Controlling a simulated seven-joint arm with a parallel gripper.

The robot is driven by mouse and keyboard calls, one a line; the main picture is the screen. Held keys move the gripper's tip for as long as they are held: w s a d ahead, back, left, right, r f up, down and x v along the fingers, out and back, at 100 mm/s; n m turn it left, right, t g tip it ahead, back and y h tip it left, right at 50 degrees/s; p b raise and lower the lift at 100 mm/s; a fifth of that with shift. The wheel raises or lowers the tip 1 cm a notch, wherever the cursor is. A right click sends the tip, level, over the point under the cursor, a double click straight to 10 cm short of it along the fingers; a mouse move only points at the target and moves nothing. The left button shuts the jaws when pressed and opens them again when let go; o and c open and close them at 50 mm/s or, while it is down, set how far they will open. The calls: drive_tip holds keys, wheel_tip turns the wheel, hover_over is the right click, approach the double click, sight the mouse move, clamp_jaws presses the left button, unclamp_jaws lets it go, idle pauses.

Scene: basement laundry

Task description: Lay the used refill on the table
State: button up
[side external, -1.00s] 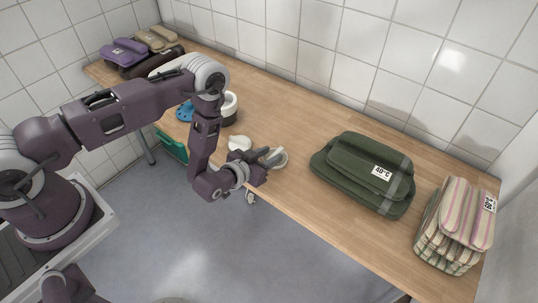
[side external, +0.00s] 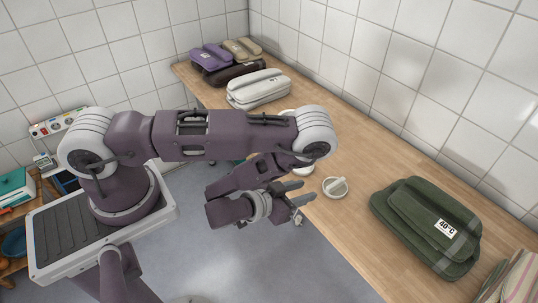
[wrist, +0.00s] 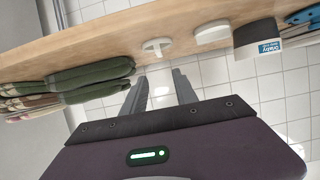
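A round white piece with a raised bar across its top (side external: 336,187) lies on the wooden table near its front edge. It also shows in the wrist view (wrist: 157,46), just beyond my fingertips. Beside it is a plain white rounded block (wrist: 212,32), mostly hidden by my arm in the side view. A dark and white labelled jar (wrist: 258,40) stands further along. I cannot tell for certain which white piece is the used refill. My gripper (wrist: 159,74) is open and empty, fingers apart. In the side view my gripper (side external: 309,191) is just off the table's front edge.
A green folded bundle tagged 40°C (side external: 425,225) and a striped stack (side external: 516,278) lie to the right. White (side external: 258,88), purple (side external: 211,57) and beige bundles lie at the far end. A blue item (wrist: 305,14) is beyond the jar. The tiled wall backs the table.

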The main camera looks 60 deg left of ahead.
drive_tip(key=w+r+n+g+y, duration=0.25)
drive_tip(key=w+r, duration=0.35)
drive_tip(key=r, duration=0.3)
drive_tip(key=s+r+g+h, duration=0.2)
drive_tip(key=s+r+h, duration=0.15)
drive_tip(key=r, duration=1.05)
drive_tip(key=s+a+r+g, duration=0.1)
drive_tip(key=s+r, duration=0.2)
drive_tip(key=s, duration=0.5)
drive_tip(key=s+a+r+m+g, duration=0.1)
drive_tip(key=s+r, duration=0.3)
drive_tip(key=s, duration=0.4)
drive_tip(key=s+a+r+m+g+y, duration=0.1)
drive_tip(key=s+a+r, duration=0.1)
drive_tip(key=s, duration=0.6)
drive_tip(key=shift+a+r, duration=0.15)
drive_tip(key=shift+r, duration=0.6)
